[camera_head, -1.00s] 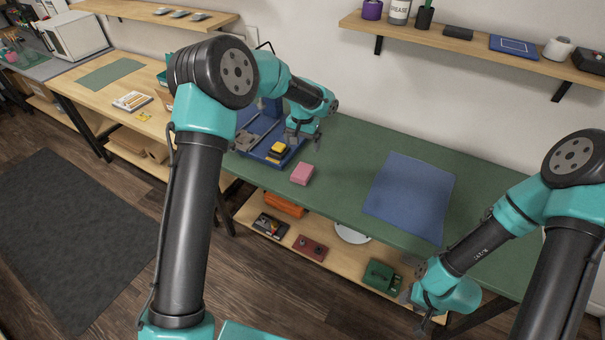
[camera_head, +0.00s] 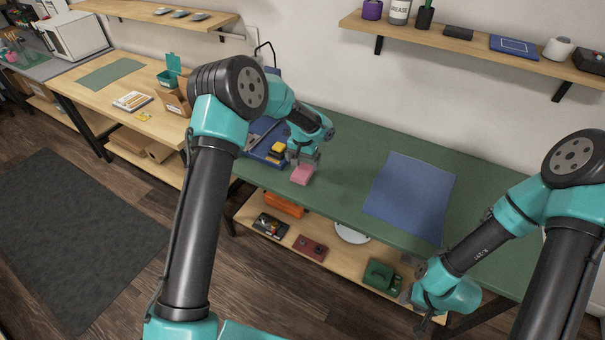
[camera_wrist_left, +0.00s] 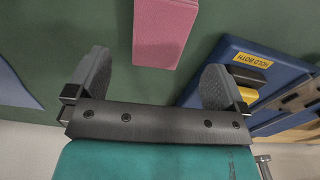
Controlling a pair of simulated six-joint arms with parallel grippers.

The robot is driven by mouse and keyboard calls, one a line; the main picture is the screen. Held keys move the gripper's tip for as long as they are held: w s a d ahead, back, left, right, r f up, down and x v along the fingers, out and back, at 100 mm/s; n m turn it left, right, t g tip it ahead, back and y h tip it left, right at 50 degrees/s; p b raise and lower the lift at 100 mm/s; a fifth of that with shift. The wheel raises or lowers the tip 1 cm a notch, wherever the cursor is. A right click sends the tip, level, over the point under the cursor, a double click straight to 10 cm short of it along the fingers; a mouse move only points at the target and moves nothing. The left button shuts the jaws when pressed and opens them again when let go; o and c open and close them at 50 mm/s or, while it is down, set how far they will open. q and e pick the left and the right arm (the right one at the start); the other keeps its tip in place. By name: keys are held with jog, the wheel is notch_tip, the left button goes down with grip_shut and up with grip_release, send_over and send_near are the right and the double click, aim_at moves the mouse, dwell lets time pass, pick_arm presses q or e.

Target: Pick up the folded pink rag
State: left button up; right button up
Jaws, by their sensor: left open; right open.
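The folded pink rag (camera_head: 303,175) lies on the green bench top near its front edge, just right of the blue tray. It also shows in the left wrist view (camera_wrist_left: 165,30), where it sits between the lines of my two fingers and a little beyond their tips. My left gripper (camera_head: 303,160) is just above and behind the rag, open and empty. Its spread fingers show in the left wrist view (camera_wrist_left: 158,80). My right gripper (camera_head: 413,297) is open, low in front of the bench near the lower shelf, away from the rag.
A blue mat (camera_head: 408,195) lies to the right. A green case (camera_head: 382,275) stands on the lower shelf. The green surface between rag and mat is clear.

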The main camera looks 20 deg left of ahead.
aim_at(302, 171)
pick_arm(q)
jog(key=shift+s+f, duration=0.1)
jog(key=shift+f, duration=2.3)
jog(key=shift+c, duration=0.3)
jog(key=c, duration=0.9)
jog(key=shift+r, duration=0.15)
jog(key=shift+c, duration=0.2)
jog(key=shift+r, duration=1.55)
jog(key=shift+s+r, duration=0.15)
jog(key=shift+s, duration=0.15)
jog(key=s+d+r, duration=0.1)
jog(key=s+d, duration=0.3)
jog(key=s, duration=1)
jog(key=shift+s+d+r, duration=0.15)
jog(key=shift+s+d, duration=0.05)
jog(key=shift+s, duration=0.2)
